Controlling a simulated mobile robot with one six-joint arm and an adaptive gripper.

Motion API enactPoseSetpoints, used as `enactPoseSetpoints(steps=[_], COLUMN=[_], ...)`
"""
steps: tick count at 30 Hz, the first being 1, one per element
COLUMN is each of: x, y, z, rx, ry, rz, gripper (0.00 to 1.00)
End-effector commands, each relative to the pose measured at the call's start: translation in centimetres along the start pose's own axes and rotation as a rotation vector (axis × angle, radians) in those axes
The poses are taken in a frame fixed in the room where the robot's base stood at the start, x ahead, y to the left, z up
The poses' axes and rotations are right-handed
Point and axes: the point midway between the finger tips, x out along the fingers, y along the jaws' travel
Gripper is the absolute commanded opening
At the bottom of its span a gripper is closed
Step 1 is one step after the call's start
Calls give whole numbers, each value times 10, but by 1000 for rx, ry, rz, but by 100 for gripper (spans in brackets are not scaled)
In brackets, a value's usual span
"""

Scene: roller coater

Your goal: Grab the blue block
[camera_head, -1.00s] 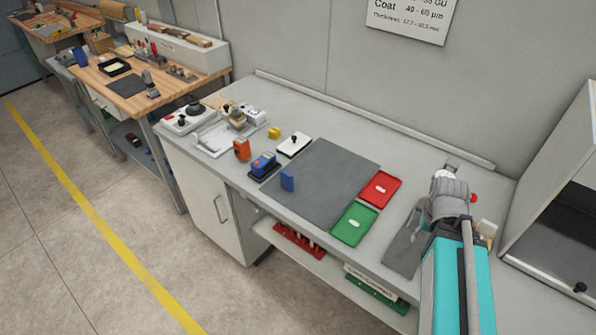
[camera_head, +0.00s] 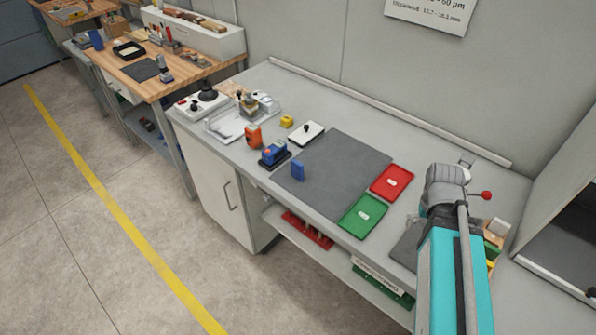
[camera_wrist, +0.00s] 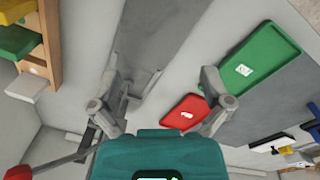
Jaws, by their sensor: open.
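The blue block (camera_head: 297,170) stands upright on the left part of the dark grey mat (camera_head: 335,175) in the head view. A small blue piece at the right edge of the wrist view (camera_wrist: 313,108) may be the same block, cut off by the frame. My gripper (camera_wrist: 165,82) is open with its fingers wide apart and nothing between them. It is at the right end of the bench, well to the right of the block. In the head view my own arm mostly hides it.
A red tray (camera_head: 391,182) and a green tray (camera_head: 363,216) lie along the mat's right side. A blue device (camera_head: 274,152) on a dark base, an orange device (camera_head: 253,137) and a yellow block (camera_head: 287,122) stand left of the mat. A cabinet stands at the far right.

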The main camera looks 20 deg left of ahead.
Motion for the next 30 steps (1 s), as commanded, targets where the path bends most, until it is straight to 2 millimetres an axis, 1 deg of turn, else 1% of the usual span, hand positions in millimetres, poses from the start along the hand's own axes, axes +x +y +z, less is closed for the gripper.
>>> enactPoseSetpoints(steps=[1,5,8,14,23,29,30], x=[4,10,14,20,20,17,16], y=[-6,-22,-38,-77,-146,-202,-214], z=[-7,-22,-35,-62,-96,-113,-116], rx=[-46,-199,-339,-637,-1071,-1350,-1403], ry=[3,8,12,11,-14,-47,-55], rz=[20,89,154,295,521,685,719], gripper=[100,100,100,100,100,100,100])
